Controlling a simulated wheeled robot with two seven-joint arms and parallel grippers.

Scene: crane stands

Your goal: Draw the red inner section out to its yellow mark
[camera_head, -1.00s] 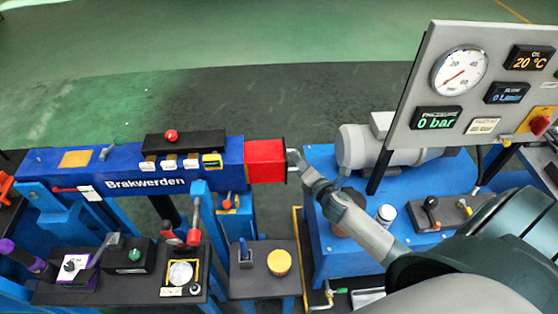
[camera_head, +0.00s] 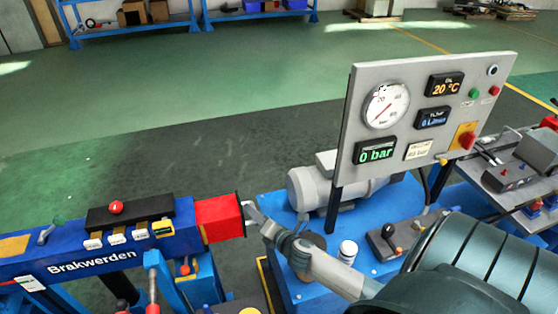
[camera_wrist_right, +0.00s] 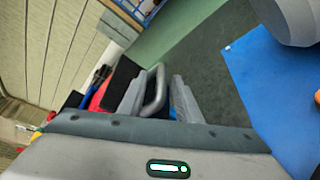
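The red inner section (camera_head: 218,218) sticks a short way out of the right end of the blue boom (camera_head: 60,262) marked "Brakwerden". A dark plate closes its outer end, and a grey metal handle (camera_wrist_right: 157,88) stands out from that end. No yellow mark shows on the visible red part. My right gripper (camera_head: 254,215) is at the handle. In the right wrist view its two fingers (camera_wrist_right: 155,100) are spread, with the handle between them and a gap visible on the right side. My left gripper is not in view.
A blue bench (camera_head: 300,285) with a grey motor (camera_head: 310,190) stands right of the boom. A gauge panel (camera_head: 345,128) rises above it, reading 0 bar. A black block with a red button (camera_head: 116,207) sits on the boom.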

